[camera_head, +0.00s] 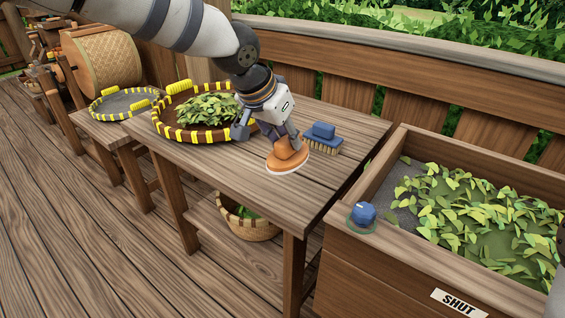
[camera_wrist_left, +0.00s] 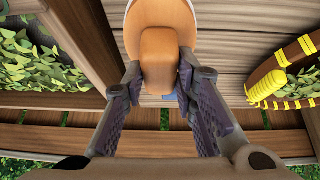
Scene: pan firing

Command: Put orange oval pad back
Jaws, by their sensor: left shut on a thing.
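The orange oval pad (camera_head: 287,157) is at the front right part of the wooden table, over a pale oval edge. My left gripper (camera_head: 283,140) is above it, with its fingers shut on the pad's raised grip. In the left wrist view the orange pad (camera_wrist_left: 158,28) shows at the top, its grip (camera_wrist_left: 158,62) between the two fingers of my left gripper (camera_wrist_left: 160,75). I cannot tell whether the pad touches the table or is just above it. My right gripper is not in view.
A blue-handled brush (camera_head: 323,140) lies behind the pad on the table (camera_head: 225,165). A yellow-banded tray (camera_head: 195,136) of leaves stands left. A wooden trough (camera_head: 400,220) of leaves with a blue knob (camera_head: 363,214) is at right. A basket (camera_head: 250,228) sits below the table.

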